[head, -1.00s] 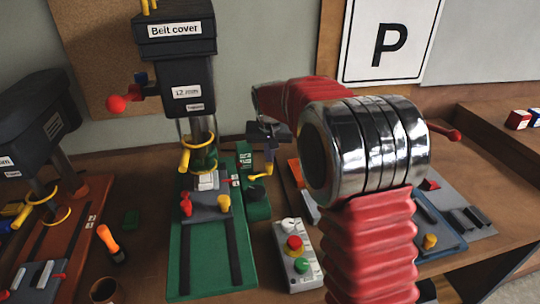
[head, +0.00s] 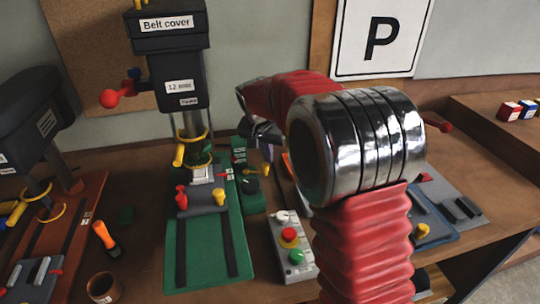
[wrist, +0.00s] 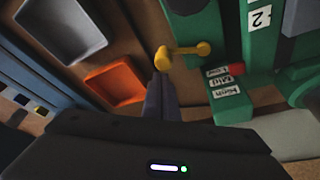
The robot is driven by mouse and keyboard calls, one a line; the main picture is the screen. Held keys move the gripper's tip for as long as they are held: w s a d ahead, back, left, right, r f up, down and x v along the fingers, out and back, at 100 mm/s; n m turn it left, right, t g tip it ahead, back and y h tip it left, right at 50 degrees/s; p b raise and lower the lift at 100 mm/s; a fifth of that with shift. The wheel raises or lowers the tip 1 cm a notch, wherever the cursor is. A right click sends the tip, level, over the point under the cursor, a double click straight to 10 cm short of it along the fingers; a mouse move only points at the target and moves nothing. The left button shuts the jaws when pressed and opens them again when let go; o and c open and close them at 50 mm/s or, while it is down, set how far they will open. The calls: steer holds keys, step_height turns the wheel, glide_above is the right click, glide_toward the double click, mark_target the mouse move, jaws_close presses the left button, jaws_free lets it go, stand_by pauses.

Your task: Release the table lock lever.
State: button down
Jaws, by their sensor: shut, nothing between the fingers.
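A short yellow lever (wrist: 185,51) with a round knob sticks out from the green drill press column in the wrist view. I take it for the table lock lever. In the head view only a small yellow part (head: 265,169) shows beside the green drill press (head: 180,85). My gripper (wrist: 161,80) is shut and empty, its dark fingertips just below the knob in the wrist view. I cannot tell whether they touch it. In the head view my gripper (head: 266,150) is partly hidden by my red arm, right of the press column.
Small labels (wrist: 224,82) sit on the green part beside the lever. An orange bin (wrist: 115,85) and a grey bin (wrist: 70,28) lie left of my fingers. A button box (head: 290,245) stands in front of the press. A second press (head: 35,130) is at left.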

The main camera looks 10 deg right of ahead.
steer(key=shift+w+a, duration=0.1)
steer(key=shift+w, duration=0.05)
steer(key=shift+w+a, duration=0.35)
steer(key=shift+w, duration=0.15)
steer(key=shift+w+d, duration=0.15)
step_height(320, 180, up, 10)
steer(key=shift+f, duration=0.25)
stand_by(0.7)
steer(key=shift+w+d, duration=0.1)
steer(key=shift+w, duration=0.1)
